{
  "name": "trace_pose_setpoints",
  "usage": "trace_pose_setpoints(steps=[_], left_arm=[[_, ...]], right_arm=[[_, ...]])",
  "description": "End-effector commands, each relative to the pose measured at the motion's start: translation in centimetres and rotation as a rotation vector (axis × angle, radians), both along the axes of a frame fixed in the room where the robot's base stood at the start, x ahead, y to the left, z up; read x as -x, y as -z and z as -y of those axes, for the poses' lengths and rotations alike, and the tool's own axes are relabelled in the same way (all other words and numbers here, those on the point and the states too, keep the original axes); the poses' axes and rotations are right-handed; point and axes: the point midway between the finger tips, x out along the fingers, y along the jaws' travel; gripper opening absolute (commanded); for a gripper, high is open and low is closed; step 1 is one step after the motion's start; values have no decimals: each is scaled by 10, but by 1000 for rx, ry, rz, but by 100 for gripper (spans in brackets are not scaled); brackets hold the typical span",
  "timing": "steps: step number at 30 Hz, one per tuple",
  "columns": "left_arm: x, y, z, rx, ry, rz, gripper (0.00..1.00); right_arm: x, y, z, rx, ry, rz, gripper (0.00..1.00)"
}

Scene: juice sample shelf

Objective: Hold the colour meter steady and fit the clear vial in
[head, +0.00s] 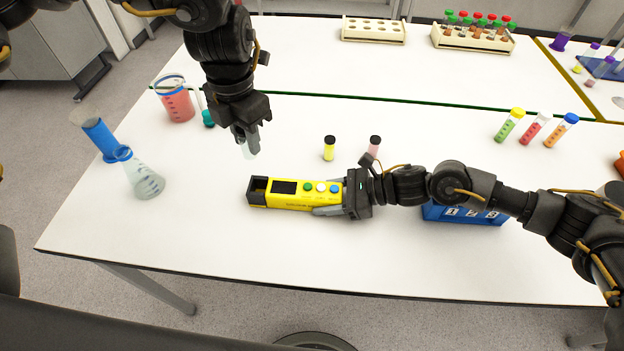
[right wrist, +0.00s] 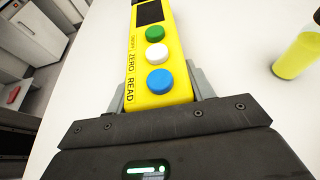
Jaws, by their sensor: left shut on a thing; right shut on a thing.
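The yellow colour meter (head: 294,193) lies on the white table in the head view. A dark opening (head: 258,186) shows at its left end, beside a dark screen. My right gripper (head: 336,197) is shut on its right end; the right wrist view also shows the meter (right wrist: 151,60) between the fingers, with green, white and blue buttons. My left gripper (head: 247,139) points down above the table, behind and to the left of the meter. It is shut on the clear vial (head: 249,151), which is faint and hangs below the fingertips, apart from the meter. The fingers partly hide the vial.
A yellow vial (head: 329,149) and a pink vial (head: 374,146) stand behind the meter. A blue numbered block (head: 464,213) sits under my right arm.

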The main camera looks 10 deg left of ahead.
Motion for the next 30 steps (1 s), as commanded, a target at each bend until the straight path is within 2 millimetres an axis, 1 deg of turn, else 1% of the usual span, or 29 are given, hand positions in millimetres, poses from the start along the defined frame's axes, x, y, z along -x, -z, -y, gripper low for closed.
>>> trace_pose_setpoints(steps=[1, 3, 6, 8, 10, 12, 20, 30], left_arm=[[6, 13, 2, 0, 6, -8, 4], [12, 28, 5, 1, 4, -9, 4], [13, 46, 6, 2, -20, -7, 4], [11, 52, 5, 2, -40, -6, 4], [3, 54, 2, 2, -69, -2, 4], [-2, 51, 0, 2, -81, 0, 4], [-3, 56, -1, 0, -86, -2, 4], [-3, 80, -1, -1, -86, -3, 4]], right_arm=[[0, 0, 0, -1, 0, 0, 19], [0, 0, 0, -1, 0, 0, 19], [0, -1, 0, -1, 0, 1, 19], [0, -1, 0, -1, 0, 1, 19], [0, -1, 0, -1, 0, 0, 19], [0, -1, 0, -1, 0, 0, 19], [0, 0, 0, -1, 0, 0, 19], [0, 0, 0, -1, 0, 0, 19]])
